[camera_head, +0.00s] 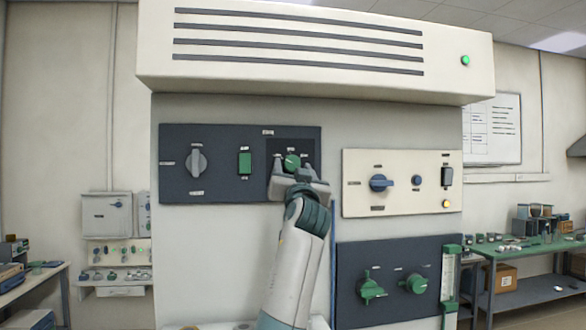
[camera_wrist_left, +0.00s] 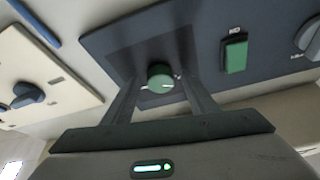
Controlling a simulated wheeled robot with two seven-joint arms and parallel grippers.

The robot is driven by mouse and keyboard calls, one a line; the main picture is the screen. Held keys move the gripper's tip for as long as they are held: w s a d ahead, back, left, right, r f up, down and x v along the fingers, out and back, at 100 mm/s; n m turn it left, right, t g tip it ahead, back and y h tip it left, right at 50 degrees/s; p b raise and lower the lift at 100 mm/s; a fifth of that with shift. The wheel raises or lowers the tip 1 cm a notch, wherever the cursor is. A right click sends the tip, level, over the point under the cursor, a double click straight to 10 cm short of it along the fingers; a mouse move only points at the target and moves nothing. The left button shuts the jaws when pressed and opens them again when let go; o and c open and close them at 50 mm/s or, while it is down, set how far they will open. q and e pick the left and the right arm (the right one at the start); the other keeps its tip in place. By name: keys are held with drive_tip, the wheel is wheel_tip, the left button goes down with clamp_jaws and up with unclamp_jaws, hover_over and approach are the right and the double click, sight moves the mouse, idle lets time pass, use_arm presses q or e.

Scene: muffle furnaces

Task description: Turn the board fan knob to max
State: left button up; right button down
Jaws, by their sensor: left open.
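A round green knob (camera_head: 292,161) sits on a small black plate on the dark upper panel. It also shows in the left wrist view (camera_wrist_left: 160,76), with a pale pointer mark on its face and small white labels beside it that are too small to read. I take it for the board fan knob. My left gripper (camera_head: 297,170) is open in front of it. In the left wrist view, the fingers of this gripper (camera_wrist_left: 158,86) stand on either side of the knob; I cannot tell whether they touch it. My right gripper is not in view.
The dark panel (camera_head: 222,187) also carries a grey dial (camera_head: 196,160) and a green switch (camera_head: 245,162). A cream panel (camera_head: 402,200) with a blue knob (camera_head: 381,183) is at right. Below it, another dark panel (camera_head: 390,300) holds green valves. A vented hood (camera_head: 300,85) juts out above.

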use_arm(q)
drive_tip(key=c, duration=1.1)
